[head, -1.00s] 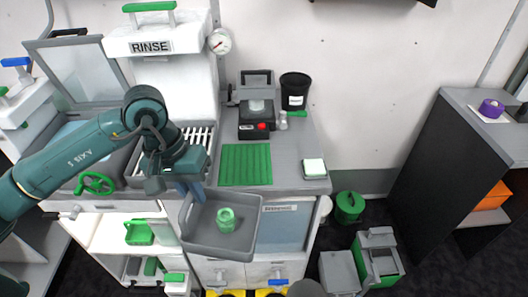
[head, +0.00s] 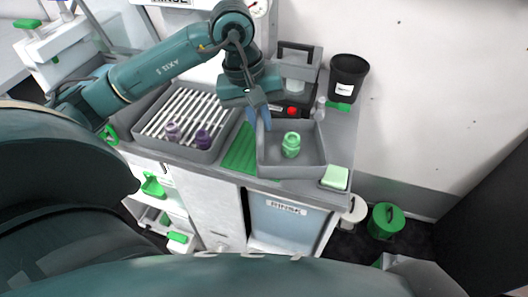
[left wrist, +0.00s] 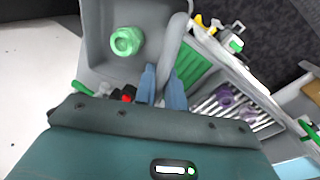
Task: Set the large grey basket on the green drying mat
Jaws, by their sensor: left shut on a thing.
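The large grey basket (head: 308,168) holds a green jar-like object (head: 291,145). In the head view it is over the right part of the countertop and hides part of the green drying mat (head: 239,157). I cannot tell whether its base touches the surface. My left gripper (head: 260,117) is shut on the basket's left wall, with blue fingers on the rim. In the left wrist view, the fingers (left wrist: 163,88) grip the basket wall (left wrist: 95,58), and the mat (left wrist: 192,65) shows beyond it. My right gripper is not in view.
A sink tray with a slatted rack (head: 178,120) and purple items lies left of the mat. Behind the basket stand a black device with a red button (head: 292,111) and a black bin (head: 347,78). A pale green sponge (head: 335,177) sits near the right front corner.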

